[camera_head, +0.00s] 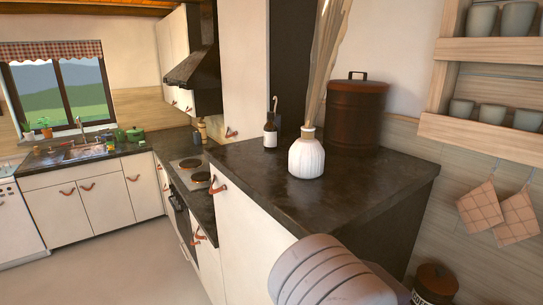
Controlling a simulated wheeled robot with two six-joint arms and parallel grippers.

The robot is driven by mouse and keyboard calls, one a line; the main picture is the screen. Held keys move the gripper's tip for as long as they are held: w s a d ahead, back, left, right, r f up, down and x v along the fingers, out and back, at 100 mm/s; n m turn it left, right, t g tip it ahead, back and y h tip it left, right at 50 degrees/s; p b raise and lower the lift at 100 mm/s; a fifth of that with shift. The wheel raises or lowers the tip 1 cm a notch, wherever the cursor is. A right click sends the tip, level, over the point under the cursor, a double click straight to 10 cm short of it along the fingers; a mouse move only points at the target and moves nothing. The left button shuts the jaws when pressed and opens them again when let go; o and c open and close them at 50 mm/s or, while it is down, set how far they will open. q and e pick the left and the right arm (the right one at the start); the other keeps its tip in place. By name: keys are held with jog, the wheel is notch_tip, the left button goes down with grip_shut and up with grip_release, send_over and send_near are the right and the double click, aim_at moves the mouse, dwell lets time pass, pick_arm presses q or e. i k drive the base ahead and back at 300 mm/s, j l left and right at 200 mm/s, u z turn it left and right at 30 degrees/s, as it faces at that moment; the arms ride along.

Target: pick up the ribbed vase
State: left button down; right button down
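The ribbed vase (306,158) is white and round-bellied with a short narrow neck. It stands upright on the dark countertop (371,189) near its left edge, with tall dried stems (324,62) rising from its mouth and out of the top of the view. Neither of my grippers' fingers show in the head view, so nothing is seen touching the vase.
A dark bottle with a white label (270,134) stands just left of and behind the vase. A large brown lidded canister (355,114) stands behind it to the right. Wall shelves with cups (484,49) are at right. The counter's front right is clear.

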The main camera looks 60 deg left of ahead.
aim_at(307, 154)
jog(key=u, duration=1.95)
jog(key=j+z, duration=0.1)
